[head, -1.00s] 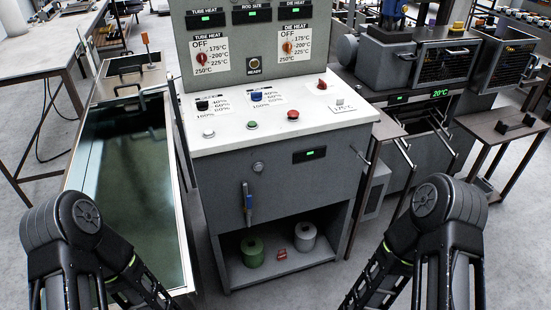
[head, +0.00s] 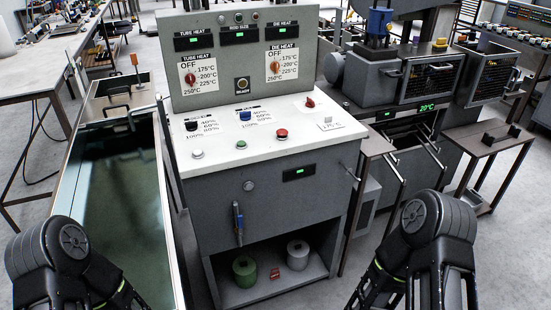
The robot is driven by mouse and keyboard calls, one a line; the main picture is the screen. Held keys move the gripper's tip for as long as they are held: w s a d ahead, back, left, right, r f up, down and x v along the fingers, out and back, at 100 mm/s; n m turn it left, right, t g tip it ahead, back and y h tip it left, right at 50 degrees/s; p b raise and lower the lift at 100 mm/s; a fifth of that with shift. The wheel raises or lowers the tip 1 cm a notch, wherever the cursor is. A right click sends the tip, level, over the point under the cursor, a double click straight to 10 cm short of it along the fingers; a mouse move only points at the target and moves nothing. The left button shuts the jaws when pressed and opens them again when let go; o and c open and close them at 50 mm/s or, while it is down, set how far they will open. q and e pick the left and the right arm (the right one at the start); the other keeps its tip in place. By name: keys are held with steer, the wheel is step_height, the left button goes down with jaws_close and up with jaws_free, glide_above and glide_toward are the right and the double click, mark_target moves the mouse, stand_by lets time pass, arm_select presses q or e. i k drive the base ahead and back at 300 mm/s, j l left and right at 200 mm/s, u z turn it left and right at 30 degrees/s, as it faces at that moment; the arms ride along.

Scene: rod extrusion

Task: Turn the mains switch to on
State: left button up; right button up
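The grey control cabinet (head: 215,216) stands in front of me with a white sloped top (head: 262,140). No readable label marks a mains switch. A small red knob (head: 310,102) sits at the right rear of the white top. Black (head: 191,125) and blue (head: 245,115) knobs have percent scales. White (head: 197,153), green (head: 241,145) and red (head: 281,134) buttons line the front. TUBE HEAT (head: 190,78) and DIE HEAT (head: 274,68) dials stand on the upright panel. Only my arm links show low on both sides; both grippers are outside the view.
A long water trough (head: 165,215) runs along the cabinet's left side. A machine with mesh guards (head: 428,82) and a side table (head: 490,138) stand at the right. Green (head: 244,271) and grey (head: 297,254) spools lie on the lower shelf. Floor is clear at the lower right.

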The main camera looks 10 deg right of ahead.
mark_target(310, 103)
steer(key=i+l+z, duration=0.15)
steer(key=l, duration=0.3)
steer(key=i+l+z, duration=0.15)
steer(key=l, duration=0.3)
steer(key=i+l+z, duration=0.1)
steer(key=l, duration=0.3)
steer(key=i+l+z, duration=0.15)
steer(key=i+l, duration=0.15)
steer(key=l, duration=0.1)
